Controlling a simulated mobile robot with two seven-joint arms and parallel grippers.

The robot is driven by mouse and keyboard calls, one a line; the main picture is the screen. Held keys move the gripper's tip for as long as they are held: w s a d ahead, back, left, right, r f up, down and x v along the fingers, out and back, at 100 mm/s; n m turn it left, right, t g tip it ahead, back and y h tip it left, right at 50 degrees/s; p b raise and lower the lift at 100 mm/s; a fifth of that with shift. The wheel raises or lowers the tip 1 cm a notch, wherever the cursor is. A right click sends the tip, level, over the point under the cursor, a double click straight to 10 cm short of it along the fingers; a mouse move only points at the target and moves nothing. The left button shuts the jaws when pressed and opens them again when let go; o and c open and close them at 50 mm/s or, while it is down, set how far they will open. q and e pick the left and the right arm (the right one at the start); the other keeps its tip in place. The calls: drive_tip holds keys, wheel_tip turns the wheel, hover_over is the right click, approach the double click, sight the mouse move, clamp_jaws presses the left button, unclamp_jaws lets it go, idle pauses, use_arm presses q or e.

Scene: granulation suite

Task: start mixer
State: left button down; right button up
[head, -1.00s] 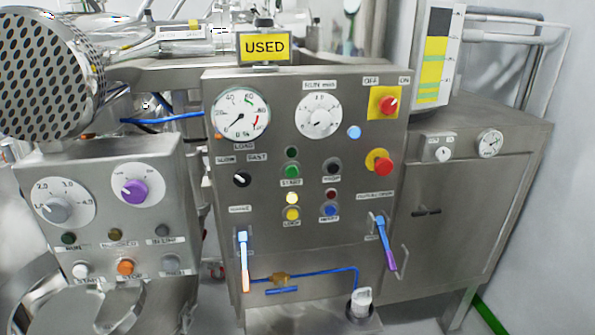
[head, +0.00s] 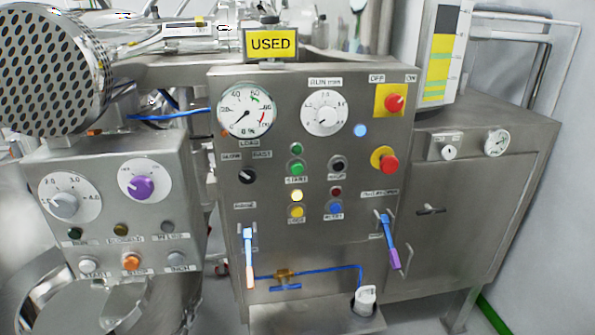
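The steel mixer control panel (head: 340,235) stands in the middle of the head view. It carries a green START button (head: 296,169) with a small green lamp above it, and a black button (head: 338,164) to its right. A yellow button (head: 297,212) sits under a lit yellow lamp (head: 297,196), beside a blue button (head: 336,208). A load gauge (head: 245,110), a run-time dial (head: 324,113), a black slow/fast selector (head: 247,176), a red OFF/ON switch (head: 395,103) and a red mushroom button (head: 389,164) are on the same face. Neither gripper shows.
A smaller box (head: 115,205) at left has its own START and orange STOP (head: 132,262) buttons. A yellow USED sign (head: 271,44) stands on top. A steel cabinet (head: 470,200) is at right.

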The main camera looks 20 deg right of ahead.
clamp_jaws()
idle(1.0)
